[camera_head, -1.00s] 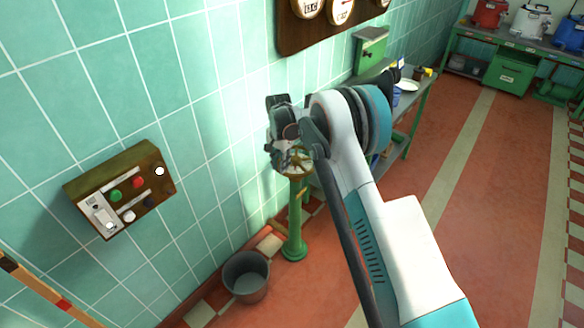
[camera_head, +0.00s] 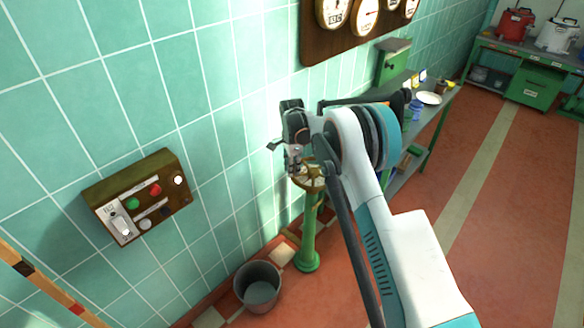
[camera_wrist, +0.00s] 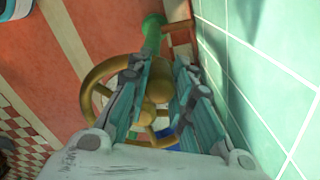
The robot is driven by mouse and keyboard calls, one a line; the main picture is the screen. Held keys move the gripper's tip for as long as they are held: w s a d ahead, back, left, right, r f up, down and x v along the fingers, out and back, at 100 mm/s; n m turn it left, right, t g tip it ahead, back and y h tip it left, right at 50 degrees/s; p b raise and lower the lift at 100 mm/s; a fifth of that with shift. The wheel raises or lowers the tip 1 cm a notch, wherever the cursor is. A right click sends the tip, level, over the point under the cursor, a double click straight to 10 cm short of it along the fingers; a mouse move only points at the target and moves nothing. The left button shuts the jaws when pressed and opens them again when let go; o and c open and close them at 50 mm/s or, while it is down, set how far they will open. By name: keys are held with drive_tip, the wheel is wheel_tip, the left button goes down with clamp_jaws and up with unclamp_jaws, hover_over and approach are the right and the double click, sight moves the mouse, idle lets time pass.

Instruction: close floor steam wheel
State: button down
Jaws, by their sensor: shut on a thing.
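The floor steam wheel (camera_head: 314,183) is a brass handwheel with spokes on top of a green floor post (camera_head: 309,232) beside the tiled wall. My gripper (camera_head: 296,168) is over the wheel and partly hides it. In the wrist view, the wheel's brass rim (camera_wrist: 90,92) shows to the left of my gripper (camera_wrist: 160,80). The hub and spokes show between the two fingers, with one finger on each side. My gripper is shut on the wheel; which part the fingertips touch is hard to tell.
A grey bucket (camera_head: 257,286) stands on the floor near the post. A control box (camera_head: 138,197) with buttons is on the wall at left. A gauge board (camera_head: 345,35) hangs above. A green bench (camera_head: 432,110) stands behind my arm. Red floor is free at right.

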drive_tip(key=shift+w, duration=0.25)
drive_tip(key=c, duration=1.4)
unclamp_jaws()
drive_tip(key=shift+a, duration=0.1)
wheel_tip(320, 180, up, 12)
